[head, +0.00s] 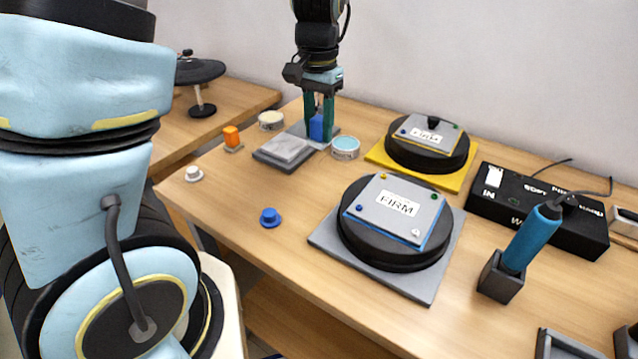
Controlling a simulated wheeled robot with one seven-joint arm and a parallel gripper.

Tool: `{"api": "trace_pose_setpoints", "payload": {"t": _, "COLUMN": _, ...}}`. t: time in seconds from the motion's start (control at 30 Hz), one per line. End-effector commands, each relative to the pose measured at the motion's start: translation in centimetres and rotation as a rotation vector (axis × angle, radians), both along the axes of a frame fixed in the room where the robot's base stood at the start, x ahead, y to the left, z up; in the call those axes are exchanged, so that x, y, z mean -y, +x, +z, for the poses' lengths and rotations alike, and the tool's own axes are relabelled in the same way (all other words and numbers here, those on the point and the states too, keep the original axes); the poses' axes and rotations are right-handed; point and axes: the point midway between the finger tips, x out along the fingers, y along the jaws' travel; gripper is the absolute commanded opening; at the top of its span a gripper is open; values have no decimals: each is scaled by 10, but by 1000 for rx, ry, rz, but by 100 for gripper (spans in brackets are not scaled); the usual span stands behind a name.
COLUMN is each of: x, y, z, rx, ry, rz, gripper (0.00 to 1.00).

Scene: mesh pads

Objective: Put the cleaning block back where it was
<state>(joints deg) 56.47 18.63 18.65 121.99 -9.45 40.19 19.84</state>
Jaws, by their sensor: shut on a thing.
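My gripper (317,120) points down at the back left of the table, its green fingers shut on a blue block (316,128), which I take to be the cleaning block. The block is upright over the back part of a grey pad (297,139). I cannot tell whether its underside touches the pad or hangs just above it. A lighter grey slab (284,149) lies on the front part of the same pad, in front of the block. The fingers partly hide the block.
Round tins stand left (271,120) and right (345,147) of the pad, the right one close to my gripper. An orange block (231,137) is at the left. Two black discs with "FIRM" plates (397,205) (428,128) stand right.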

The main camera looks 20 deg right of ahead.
Motion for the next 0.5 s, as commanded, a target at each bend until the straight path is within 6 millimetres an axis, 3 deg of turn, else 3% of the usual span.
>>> {"api": "trace_pose_setpoints", "payload": {"t": 0.2, "x": -1, "y": -1, "z": -38, "rx": -4, "ry": 5, "rz": 3, "gripper": 0}}
{"api": "trace_pose_setpoints", "payload": {"t": 0.5, "x": -2, "y": -1, "z": -72, "rx": -4, "ry": 5, "rz": 3, "gripper": 0}}
